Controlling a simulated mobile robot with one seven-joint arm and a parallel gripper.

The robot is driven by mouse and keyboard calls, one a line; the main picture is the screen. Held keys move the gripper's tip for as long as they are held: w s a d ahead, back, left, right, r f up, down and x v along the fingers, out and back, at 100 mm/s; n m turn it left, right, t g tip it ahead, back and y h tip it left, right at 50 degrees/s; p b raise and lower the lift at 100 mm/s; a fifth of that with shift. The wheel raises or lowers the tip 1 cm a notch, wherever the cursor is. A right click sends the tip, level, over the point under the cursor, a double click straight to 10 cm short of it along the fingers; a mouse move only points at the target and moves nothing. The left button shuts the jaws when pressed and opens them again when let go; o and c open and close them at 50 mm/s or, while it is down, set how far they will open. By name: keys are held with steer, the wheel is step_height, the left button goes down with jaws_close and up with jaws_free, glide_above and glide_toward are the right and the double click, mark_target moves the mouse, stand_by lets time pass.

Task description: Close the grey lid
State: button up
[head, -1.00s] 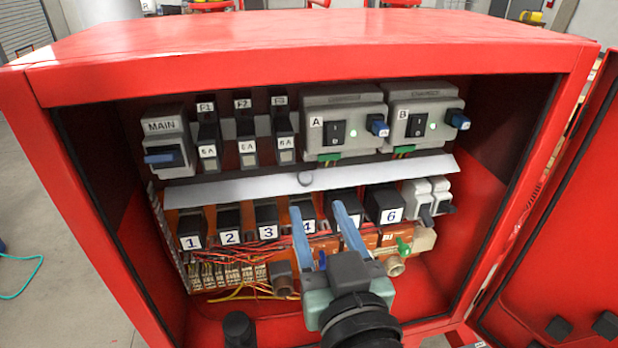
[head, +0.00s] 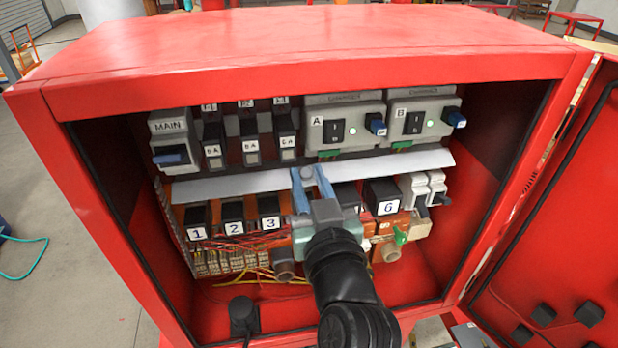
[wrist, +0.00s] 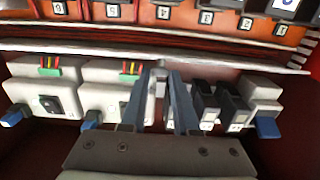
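The grey lid (head: 235,185) is a long pale strip across the middle of the red cabinet, between the upper and lower rows of devices. It juts out toward the front. Its small round grey knob (head: 307,172) is at the middle of the strip. My gripper (head: 308,176) has its two blue-grey fingers on either side of this knob and looks shut on it. In the wrist view, which is upside down, the lid (wrist: 225,55) runs across above the fingertips, and my gripper (wrist: 160,80) has the grey knob between its fingers.
Breakers and switch units A and B (head: 345,125) stand close above the lid. Numbered relays (head: 233,218) and wiring sit below it. The cabinet side walls and the open red door (head: 555,220) bound the space.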

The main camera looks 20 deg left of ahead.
jaws_close()
steer(key=shift+f+b, duration=0.1)
steer(key=shift+b, duration=0.2)
